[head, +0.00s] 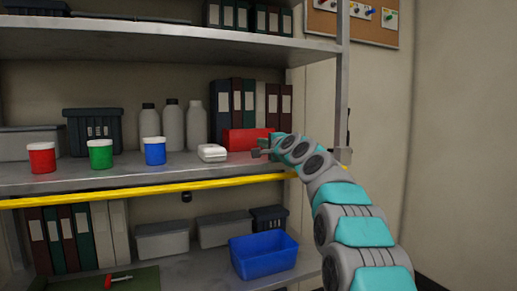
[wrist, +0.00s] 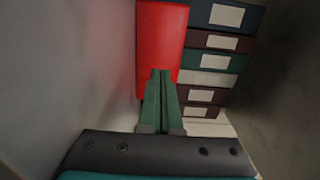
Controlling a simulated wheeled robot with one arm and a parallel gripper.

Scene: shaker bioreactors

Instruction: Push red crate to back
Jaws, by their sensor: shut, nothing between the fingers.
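The red crate (head: 245,138) stands on the middle shelf (head: 110,183) at its right part, in front of a row of binders. In the wrist view the red crate (wrist: 161,40) fills the upper middle, with the binders beside it. My gripper (head: 262,153) is at the crate's front right in the head view. In the wrist view my gripper (wrist: 161,74) is shut and empty, its fingertips overlapping the crate's near part. I cannot tell whether they touch it.
A white box (head: 212,153) sits just left of my gripper. Blue (head: 155,151), green (head: 101,154) and red (head: 41,158) jars stand further left. Binders (head: 236,103) stand behind the crate. A yellow bar (head: 150,191) runs along the shelf's front edge; a metal post (head: 342,90) is at right.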

